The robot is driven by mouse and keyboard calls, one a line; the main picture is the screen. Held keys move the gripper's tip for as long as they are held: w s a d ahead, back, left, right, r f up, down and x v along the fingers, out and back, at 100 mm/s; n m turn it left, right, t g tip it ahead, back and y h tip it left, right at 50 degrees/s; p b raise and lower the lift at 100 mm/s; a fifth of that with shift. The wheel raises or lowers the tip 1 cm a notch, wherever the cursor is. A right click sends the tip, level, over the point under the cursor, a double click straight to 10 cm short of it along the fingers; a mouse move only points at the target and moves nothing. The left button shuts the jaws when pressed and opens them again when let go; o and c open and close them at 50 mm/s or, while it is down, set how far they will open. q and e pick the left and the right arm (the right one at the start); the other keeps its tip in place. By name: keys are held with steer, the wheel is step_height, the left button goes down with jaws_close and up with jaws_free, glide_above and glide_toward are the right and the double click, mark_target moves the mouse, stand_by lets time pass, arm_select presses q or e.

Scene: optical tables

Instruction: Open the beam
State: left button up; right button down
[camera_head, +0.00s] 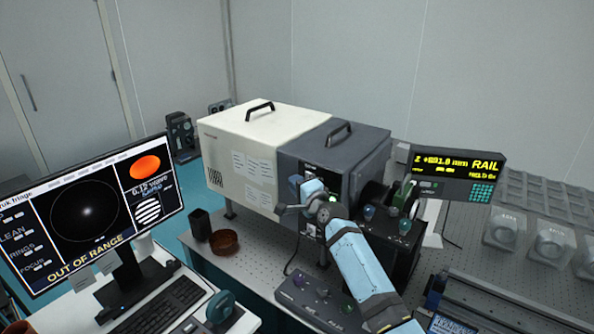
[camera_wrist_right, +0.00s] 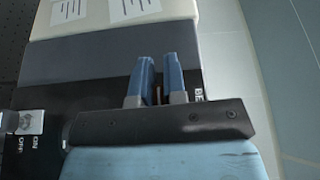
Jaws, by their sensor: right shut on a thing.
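The laser housing stands on the optical table, with a cream part (camera_head: 262,140) and a dark grey part (camera_head: 346,152). My right gripper (camera_head: 311,190) is at the dark front panel of the grey part, with my arm covering much of it. In the right wrist view my right gripper (camera_wrist_right: 158,82) has its two blue fingers close together on a thin brownish piece (camera_wrist_right: 157,95), mostly hidden. A label starting "BE" (camera_wrist_right: 198,95) is just right of the fingers. The left gripper is not in view.
A switch (camera_wrist_right: 28,122) marked ON and OFF is left of my gripper. The monitor (camera_head: 85,215) reads OUT OF RANGE. A yellow-lit RAIL display (camera_head: 455,172) is at right.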

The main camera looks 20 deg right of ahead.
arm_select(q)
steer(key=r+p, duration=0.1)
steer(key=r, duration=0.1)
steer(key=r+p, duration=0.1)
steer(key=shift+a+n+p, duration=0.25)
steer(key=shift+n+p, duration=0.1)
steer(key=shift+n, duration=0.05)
arm_select(e)
steer(key=m+g, duration=0.1)
steer(key=m, duration=0.1)
steer(key=r+m, duration=0.1)
steer(key=m, duration=0.1)
steer(key=m+g, duration=0.1)
steer(key=m, duration=0.1)
steer(key=shift+w+d+r+g, duration=0.15)
steer(key=shift+r+g, duration=0.15)
steer(key=shift+r, duration=0.1)
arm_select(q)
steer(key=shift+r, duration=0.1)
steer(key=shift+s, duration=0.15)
arm_select(e)
steer(key=c, duration=1.2)
jaws_free()
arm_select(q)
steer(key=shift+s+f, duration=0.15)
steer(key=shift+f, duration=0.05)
